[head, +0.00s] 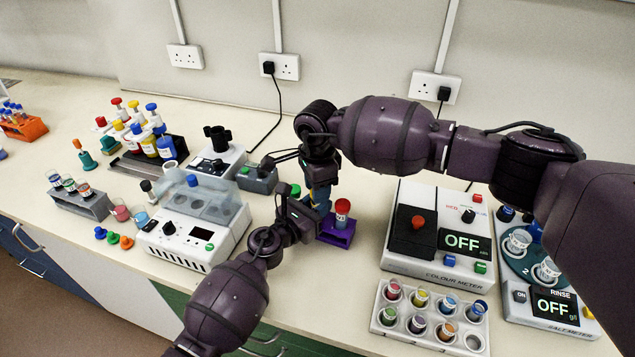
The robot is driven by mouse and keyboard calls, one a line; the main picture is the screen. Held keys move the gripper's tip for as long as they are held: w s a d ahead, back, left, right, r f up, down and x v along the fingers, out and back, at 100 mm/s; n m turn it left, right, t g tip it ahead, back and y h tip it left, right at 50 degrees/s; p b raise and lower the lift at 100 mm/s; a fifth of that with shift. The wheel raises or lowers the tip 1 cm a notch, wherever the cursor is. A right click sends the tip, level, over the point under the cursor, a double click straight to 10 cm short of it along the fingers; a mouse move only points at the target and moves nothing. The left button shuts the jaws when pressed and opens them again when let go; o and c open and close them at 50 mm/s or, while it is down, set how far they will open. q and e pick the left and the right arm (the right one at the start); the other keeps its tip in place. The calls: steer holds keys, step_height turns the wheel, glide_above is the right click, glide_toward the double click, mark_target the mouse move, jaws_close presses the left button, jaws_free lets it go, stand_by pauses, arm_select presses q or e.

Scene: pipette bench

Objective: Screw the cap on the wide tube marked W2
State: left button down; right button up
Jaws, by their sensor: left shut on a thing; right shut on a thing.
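My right gripper (319,178) comes down from above, and my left gripper (308,212) reaches in from below. They meet just left of a small purple stand (340,237). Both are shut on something. Blue and yellowish parts (321,196) show between them, but I cannot tell tube from cap there. A tube with a red top (342,212) stands upright in the purple stand, just right of the grippers. No W2 mark is readable in this view.
A white lidded machine (196,233) stands left of the grippers. The colour meter (437,238) and a white rack of coloured tubes (402,333) are on the right. Loose coloured stoppers (113,237) lie near the front edge, by a grey tube rack (92,207).

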steer(key=shift+s+d+f, duration=0.1)
steer(key=shift+f, duration=0.9)
steer(key=shift+c, duration=0.4)
stand_by(0.6)
steer(key=shift+r, duration=0.1)
steer(key=shift+r, duration=0.45)
steer(key=shift+r, duration=0.2)
stand_by(0.7)
steer(key=shift+f, duration=0.4)
stand_by(0.3)
steer(key=shift+f, duration=0.55)
stand_by(0.5)
steer(key=shift+r, duration=0.15)
steer(key=shift+r, duration=0.35)
steer(key=shift+r, duration=0.55)
stand_by(0.3)
